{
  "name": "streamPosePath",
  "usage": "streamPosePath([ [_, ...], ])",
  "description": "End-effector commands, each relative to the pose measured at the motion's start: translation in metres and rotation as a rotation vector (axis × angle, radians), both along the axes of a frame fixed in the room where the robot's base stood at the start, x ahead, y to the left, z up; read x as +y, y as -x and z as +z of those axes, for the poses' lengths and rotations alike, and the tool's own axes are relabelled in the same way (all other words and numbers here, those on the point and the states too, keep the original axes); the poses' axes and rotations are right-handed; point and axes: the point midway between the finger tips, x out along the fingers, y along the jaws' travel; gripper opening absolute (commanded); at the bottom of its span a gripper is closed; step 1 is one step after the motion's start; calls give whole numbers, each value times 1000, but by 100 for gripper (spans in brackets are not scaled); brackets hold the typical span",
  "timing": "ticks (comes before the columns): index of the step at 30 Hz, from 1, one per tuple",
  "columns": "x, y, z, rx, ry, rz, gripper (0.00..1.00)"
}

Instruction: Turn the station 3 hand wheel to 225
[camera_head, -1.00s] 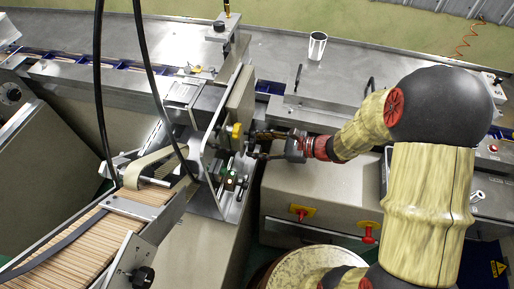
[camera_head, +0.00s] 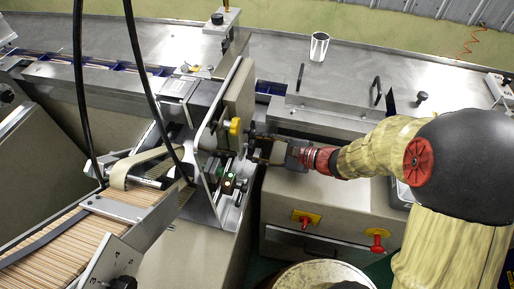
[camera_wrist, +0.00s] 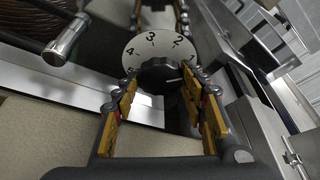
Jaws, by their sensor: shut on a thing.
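In the wrist view a black round knob (camera_wrist: 158,74) with a pale mark on its lower right sits in front of a round white dial plate (camera_wrist: 149,45) with black numerals. The fingers of my gripper (camera_wrist: 160,100), with yellow pads, lie left and right of the knob and are closed in on it. Pad contact is partly hidden. The black knob and dial do not show clearly there.
A chrome handle (camera_wrist: 66,40) stands at upper left in the wrist view. In the head view a grey upright plate (camera_head: 213,125) is left of my gripper. A grey cabinet with a red-and-yellow switch (camera_head: 306,217) lies below it. A metal cup (camera_head: 319,46) stands on the steel table behind.

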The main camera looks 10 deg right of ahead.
Motion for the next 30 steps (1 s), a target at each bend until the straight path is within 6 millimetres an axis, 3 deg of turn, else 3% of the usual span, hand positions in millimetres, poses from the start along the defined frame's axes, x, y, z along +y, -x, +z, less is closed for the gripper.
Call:
streamPosePath([
  [5,0,0,0,0,0,0,17],
  [6,0,0,0,0,0,0,45],
  [15,0,0,0,1,-1,0,61],
  [25,-2,1,1,0,-1,-1,61],
  [30,-15,8,7,-3,0,-3,61],
])
